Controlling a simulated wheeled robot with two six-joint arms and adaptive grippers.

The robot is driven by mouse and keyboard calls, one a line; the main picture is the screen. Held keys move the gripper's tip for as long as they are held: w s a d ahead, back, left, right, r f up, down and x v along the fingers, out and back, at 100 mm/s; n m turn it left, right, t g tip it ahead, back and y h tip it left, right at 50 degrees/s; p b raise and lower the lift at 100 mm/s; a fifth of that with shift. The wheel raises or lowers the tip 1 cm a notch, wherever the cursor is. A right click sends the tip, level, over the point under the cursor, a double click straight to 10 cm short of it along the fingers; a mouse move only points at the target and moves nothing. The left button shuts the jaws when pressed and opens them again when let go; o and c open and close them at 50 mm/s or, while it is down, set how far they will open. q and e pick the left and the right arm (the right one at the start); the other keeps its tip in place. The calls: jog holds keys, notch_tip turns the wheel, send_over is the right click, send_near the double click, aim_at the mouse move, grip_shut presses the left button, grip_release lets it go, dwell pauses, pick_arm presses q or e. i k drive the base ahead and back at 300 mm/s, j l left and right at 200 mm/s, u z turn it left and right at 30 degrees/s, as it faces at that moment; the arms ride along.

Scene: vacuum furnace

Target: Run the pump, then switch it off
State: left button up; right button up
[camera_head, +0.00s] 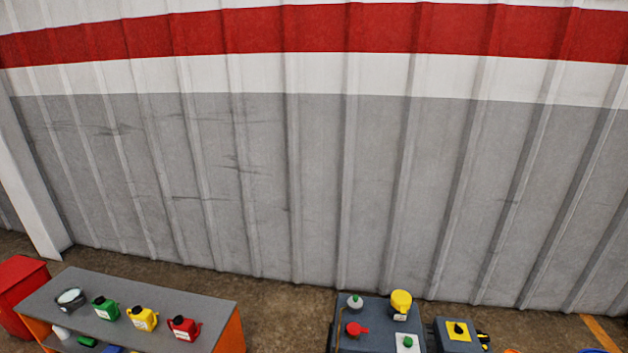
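A dark blue-grey machine (378,318), which looks like the pump, stands at the bottom edge, right of centre, partly cut off. On its top are a yellow cap (401,303), a small grey fitting (354,302), a red handle-like part (357,329) and a green button (408,342) on a white plate. Beside it on the right is a dark box with a yellow plate and black knob (458,330). I cannot tell whether the pump is running or how the knob is set. Neither of my grippers is in view.
A corrugated wall (320,180) closes off the back. Brown floor lies between bench and machine.

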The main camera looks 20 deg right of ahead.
aim_at(457, 328)
jog(key=z, duration=1.9)
jog(key=i+l+u, duration=0.1)
jog(key=u, duration=0.3)
jog(key=l+u, duration=0.15)
jog(key=u, duration=0.2)
jog(key=i+l+u, duration=0.1)
jog(key=u, duration=0.3)
jog(key=l+u, duration=0.55)
jog(key=l, duration=0.6)
jog(key=l+u, duration=0.2)
jog(key=l, duration=0.55)
jog(key=k, duration=0.05)
